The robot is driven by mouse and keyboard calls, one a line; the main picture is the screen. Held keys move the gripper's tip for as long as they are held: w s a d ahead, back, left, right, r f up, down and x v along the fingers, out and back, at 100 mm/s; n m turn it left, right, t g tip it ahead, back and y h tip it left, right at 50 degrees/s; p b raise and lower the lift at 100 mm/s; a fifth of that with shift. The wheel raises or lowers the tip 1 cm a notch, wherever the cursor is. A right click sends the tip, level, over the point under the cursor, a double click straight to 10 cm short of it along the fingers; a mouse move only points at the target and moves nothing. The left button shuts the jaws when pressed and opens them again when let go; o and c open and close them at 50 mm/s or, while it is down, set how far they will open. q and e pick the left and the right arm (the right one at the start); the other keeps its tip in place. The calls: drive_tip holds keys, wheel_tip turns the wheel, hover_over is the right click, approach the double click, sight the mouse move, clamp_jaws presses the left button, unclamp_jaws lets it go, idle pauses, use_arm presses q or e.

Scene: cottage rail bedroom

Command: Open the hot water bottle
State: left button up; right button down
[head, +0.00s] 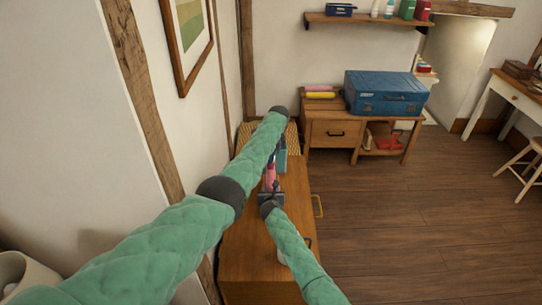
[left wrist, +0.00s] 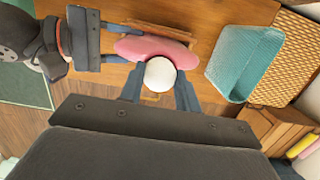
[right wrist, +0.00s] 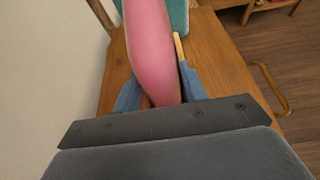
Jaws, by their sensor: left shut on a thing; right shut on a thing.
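The pink hot water bottle (head: 270,178) is above the wooden cabinet top, between my two grippers. It shows side-on in the left wrist view (left wrist: 185,54) and close up in the right wrist view (right wrist: 150,50). My right gripper (right wrist: 160,98) is shut on its pink body, one blue finger on each side. My left gripper (left wrist: 160,80) is shut on the round white cap (left wrist: 161,74), which is in front of the pink body in that view. I cannot tell whether the cap is still seated in the neck, which is hidden.
The cabinet top (head: 245,245) is wooden. A teal open container (left wrist: 242,62) stands beside the bottle, near a woven surface (left wrist: 298,55). A yellow handle (head: 318,206) sticks out at the cabinet's right. A blue case (head: 385,92) sits on a desk behind.

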use_arm(q)
drive_tip(key=n, duration=0.4)
drive_tip(key=shift+w+r+g, duration=0.1)
drive_tip(key=shift+g, duration=0.2)
drive_tip(key=shift+n, duration=1.2)
drive_tip(key=o, duration=1.1)
